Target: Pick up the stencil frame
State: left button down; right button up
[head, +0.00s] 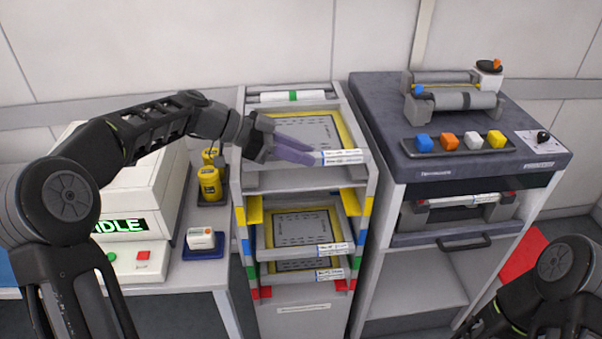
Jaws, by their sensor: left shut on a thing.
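The stencil frame (345,157) is at the top level of the white rack. It has a light rim, a yellow border around a grey sheet, and a white label on its front edge. My left gripper (303,153) reaches over it from the left and is shut on it near the label. The fingers hide part of its front edge and sheet. I cannot tell if it rests on the rack or is slightly raised. Two more stencil frames, a middle one (337,250) and a lower one (330,274), sit in slots below. My right gripper is out of view.
The rack (366,195) has yellow, blue, green and red slot markers. A dark-topped machine (440,174) with coloured blocks stands close to its right. At the left, a bench holds a white device with an IDLE display (118,225), yellow jars (210,184) and a small white box (201,238).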

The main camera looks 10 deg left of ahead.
pick_arm(q)
jog(key=shift+r, duration=1.6)
jog(key=shift+s+f, duration=0.1)
